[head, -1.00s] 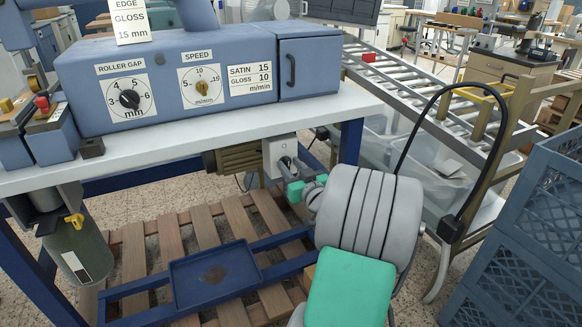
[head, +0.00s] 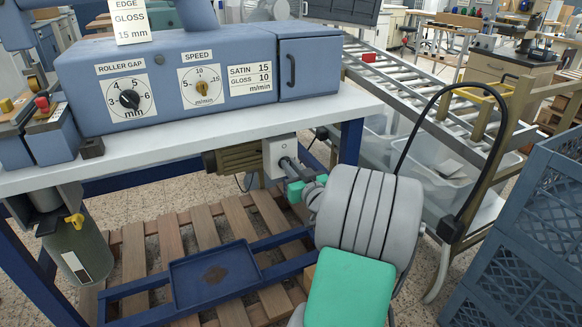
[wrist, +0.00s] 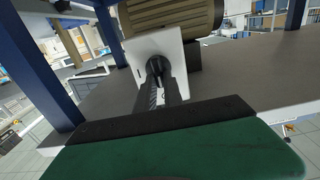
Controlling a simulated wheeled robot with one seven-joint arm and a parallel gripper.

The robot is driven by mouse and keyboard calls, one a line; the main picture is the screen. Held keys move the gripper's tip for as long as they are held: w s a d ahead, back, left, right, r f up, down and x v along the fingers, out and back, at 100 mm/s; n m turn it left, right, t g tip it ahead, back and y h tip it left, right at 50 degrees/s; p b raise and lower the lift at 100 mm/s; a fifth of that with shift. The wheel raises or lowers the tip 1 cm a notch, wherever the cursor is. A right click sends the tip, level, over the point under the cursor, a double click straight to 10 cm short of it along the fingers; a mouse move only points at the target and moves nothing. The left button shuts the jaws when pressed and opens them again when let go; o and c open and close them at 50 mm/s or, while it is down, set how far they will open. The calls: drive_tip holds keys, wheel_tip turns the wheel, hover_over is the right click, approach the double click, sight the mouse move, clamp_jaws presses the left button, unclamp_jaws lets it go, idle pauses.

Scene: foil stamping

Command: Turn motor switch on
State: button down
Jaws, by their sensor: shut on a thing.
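The motor switch is a pale box (head: 280,150) with a dark rotary knob, fixed under the bench top beside the brown ribbed motor (head: 238,158). In the wrist view the switch box (wrist: 140,62) is straight ahead, with its dark knob (wrist: 155,66) between my fingertips. My gripper (wrist: 160,78) is shut on the knob; it also shows in the head view (head: 287,163), reaching in from the lower right. The fingers hide part of the knob, and its marking is too small to read.
The bench top (head: 200,130) overhangs the switch, and a blue bench leg (head: 350,142) stands just right. A blue tray (head: 215,275) rests below over a wooden pallet. A roller conveyor (head: 440,100) and blue crates (head: 525,240) are at the right.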

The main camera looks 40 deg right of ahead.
drive_tip(key=shift+s+d+f+m+p, duration=0.15)
drive_tip(key=shift+m+p, duration=1)
drive_tip(key=shift+m, duration=1.8)
drive_tip(key=shift+w+d+f+m+p, duration=0.15)
drive_tip(key=shift+m+p, duration=1)
drive_tip(key=shift+m, duration=1.85)
drive_tip(key=shift+s+d+f+m+p, duration=0.2)
drive_tip(key=shift+m+p, duration=0.95)
drive_tip(key=shift+m, duration=1.8)
drive_tip(key=c, duration=1.5)
unclamp_jaws()
drive_tip(key=shift+o, duration=0.2)
